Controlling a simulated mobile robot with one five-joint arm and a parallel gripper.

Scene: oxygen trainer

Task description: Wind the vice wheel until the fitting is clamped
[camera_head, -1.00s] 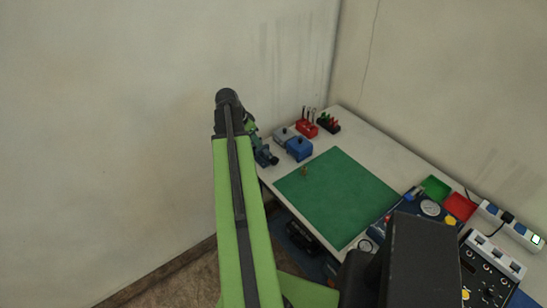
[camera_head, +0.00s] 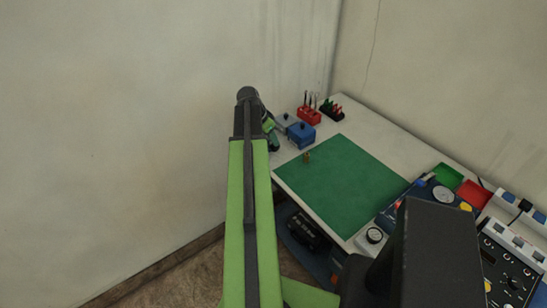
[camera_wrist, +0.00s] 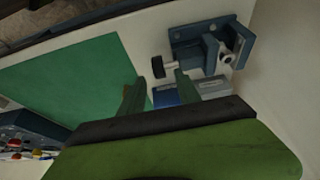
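The vice (camera_wrist: 205,45) is a blue-grey block with jaws at the bench edge in the wrist view. In the head view, it (camera_head: 272,140) is partly hidden behind my arm. Its small black wheel (camera_wrist: 158,66) sits on a short light shaft on the vice's left side. A round metallic piece (camera_wrist: 226,58) shows at the jaws; I cannot tell whether it is the fitting or whether it is clamped. My gripper (camera_wrist: 159,92) is open, its fingers apart, with the wheel just beyond the gap between the tips. Contact is not visible. A small brass piece (camera_head: 306,157) stands on the mat.
The green mat (camera_head: 345,185) covers the middle of the bench and is mostly clear. Blue and grey boxes (camera_head: 301,134) stand close to the vice. A red tool holder (camera_head: 309,115) is behind them. Gauges, trays and panels fill the right side. A wall is beside the vice.

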